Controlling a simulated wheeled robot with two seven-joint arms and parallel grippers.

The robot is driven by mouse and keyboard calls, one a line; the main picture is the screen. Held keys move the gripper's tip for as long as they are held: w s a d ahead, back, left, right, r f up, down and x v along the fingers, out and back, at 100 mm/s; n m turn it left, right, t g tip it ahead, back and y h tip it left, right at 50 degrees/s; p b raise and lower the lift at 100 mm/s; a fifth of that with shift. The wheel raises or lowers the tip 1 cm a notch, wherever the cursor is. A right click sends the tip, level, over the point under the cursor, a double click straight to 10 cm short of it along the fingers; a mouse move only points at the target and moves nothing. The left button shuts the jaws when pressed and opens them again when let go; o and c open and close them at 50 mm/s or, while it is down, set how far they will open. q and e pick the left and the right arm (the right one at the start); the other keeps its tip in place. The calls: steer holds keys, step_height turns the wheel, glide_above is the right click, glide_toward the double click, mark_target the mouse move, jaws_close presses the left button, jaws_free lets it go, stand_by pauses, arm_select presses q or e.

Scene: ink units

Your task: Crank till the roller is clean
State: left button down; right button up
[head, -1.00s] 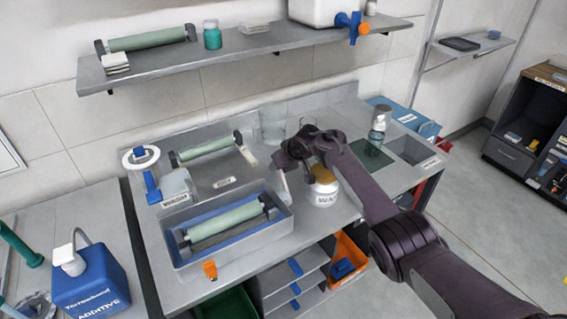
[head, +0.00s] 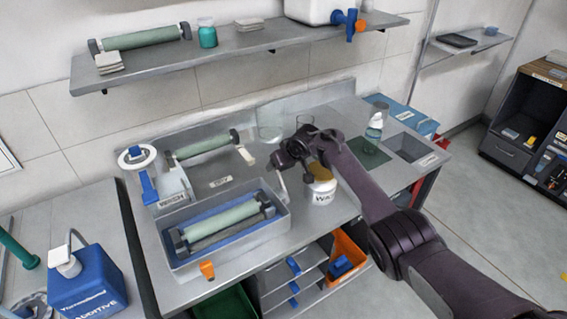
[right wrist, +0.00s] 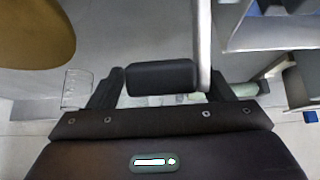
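A pale green roller (head: 222,218) lies in a blue-lined grey tray (head: 168,252) on the workbench. A grey crank arm (head: 281,184) stands at the tray's right end. My right gripper (head: 281,166) is at the crank, just beyond the tray's right corner. In the right wrist view, a dark cylindrical grip (right wrist: 160,77) on the metal crank arm (right wrist: 203,45) lies between my widely spaced fingers. The fingers are close to its ends, and firm contact is not clear. Any residue on the roller is too small to tell. My left gripper is out of view.
A white wax tub (head: 321,191) stands close beside my right gripper. A second roller (head: 202,146) and a wash container (head: 172,188) are behind the tray. Glass beakers (head: 271,122) stand at the back. A bottle (head: 374,128) stands right of my arm.

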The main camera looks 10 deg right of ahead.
steer(key=shift+r, duration=0.1)
steer(key=shift+s+r, duration=0.3)
steer(key=shift+r, duration=0.2)
steer(key=v, duration=0.6)
steer(key=shift+s+d+p, duration=0.15)
steer(key=shift+s+p, duration=0.05)
steer(key=shift+p, duration=0.15)
stand_by(0.6)
